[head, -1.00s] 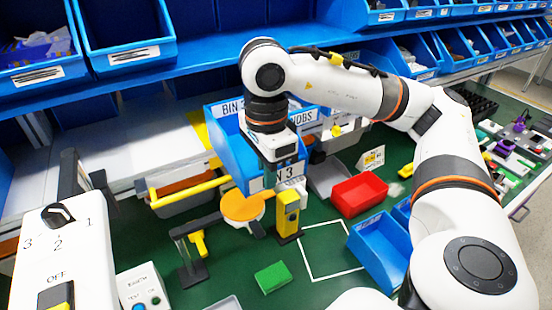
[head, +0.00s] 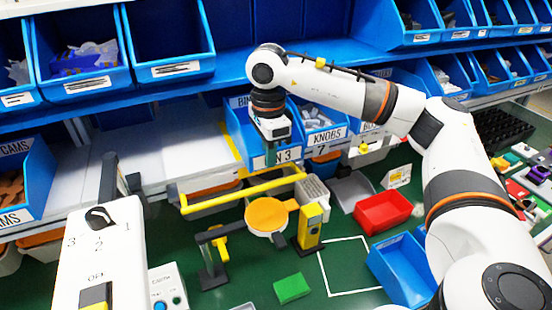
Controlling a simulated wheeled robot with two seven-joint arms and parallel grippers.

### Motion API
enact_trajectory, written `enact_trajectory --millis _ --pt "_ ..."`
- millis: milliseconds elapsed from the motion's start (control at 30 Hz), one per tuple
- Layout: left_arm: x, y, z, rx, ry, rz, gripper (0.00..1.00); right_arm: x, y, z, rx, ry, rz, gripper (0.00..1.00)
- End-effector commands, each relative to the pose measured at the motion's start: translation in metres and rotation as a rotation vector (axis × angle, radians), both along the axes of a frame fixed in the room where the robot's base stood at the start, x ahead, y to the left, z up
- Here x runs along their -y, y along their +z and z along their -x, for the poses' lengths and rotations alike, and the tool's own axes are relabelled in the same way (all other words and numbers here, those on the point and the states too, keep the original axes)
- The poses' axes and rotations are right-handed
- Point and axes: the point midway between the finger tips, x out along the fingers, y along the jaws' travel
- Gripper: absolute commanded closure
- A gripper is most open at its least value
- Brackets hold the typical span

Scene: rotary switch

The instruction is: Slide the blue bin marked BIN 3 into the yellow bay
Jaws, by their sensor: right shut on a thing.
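The blue bin (head: 238,128) stands at the lower shelf's front, its white front label partly hidden, with "N 3" readable. My right gripper (head: 272,156) points down at its front wall and is shut on it; the fingertips are mostly hidden by my wrist. The yellow bay shows as a yellow strip (head: 229,146) on the white shelf along the bin's left side. The bin covers most of the bay, so I cannot tell how deep it sits. My left gripper is not in view.
A KNOBS bin (head: 322,137) stands close on the bin's right. A yellow bar (head: 243,190) runs below the shelf front. An orange disc (head: 266,215), a yellow post (head: 310,226) and a red tray (head: 382,213) stand on the green bench. The white shelf to the left is clear.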

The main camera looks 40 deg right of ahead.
Motion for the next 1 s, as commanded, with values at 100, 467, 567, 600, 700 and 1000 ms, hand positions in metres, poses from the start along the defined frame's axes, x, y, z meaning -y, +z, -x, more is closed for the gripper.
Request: enact_trajectory --millis 100,467,567,600,700,1000 --pt "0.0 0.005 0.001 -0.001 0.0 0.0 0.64 0.003 0.002 -0.015 0.0 -0.001 -0.001 1.0" --pt "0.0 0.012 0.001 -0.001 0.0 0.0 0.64 0.012 0.0 -0.051 0.001 -0.001 0.0 1.0" --pt "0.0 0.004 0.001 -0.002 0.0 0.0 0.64 0.012 -0.01 -0.049 0.001 0.0 0.0 1.0" --pt "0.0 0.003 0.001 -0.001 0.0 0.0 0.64 0.012 -0.012 -0.049 0.001 0.0 0.0 1.0" --pt "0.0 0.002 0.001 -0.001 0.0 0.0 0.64 0.012 -0.013 -0.049 0.001 0.0 0.0 1.0" --pt "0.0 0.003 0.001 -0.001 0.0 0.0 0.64 0.012 -0.013 -0.049 0.001 -0.001 0.0 0.88"
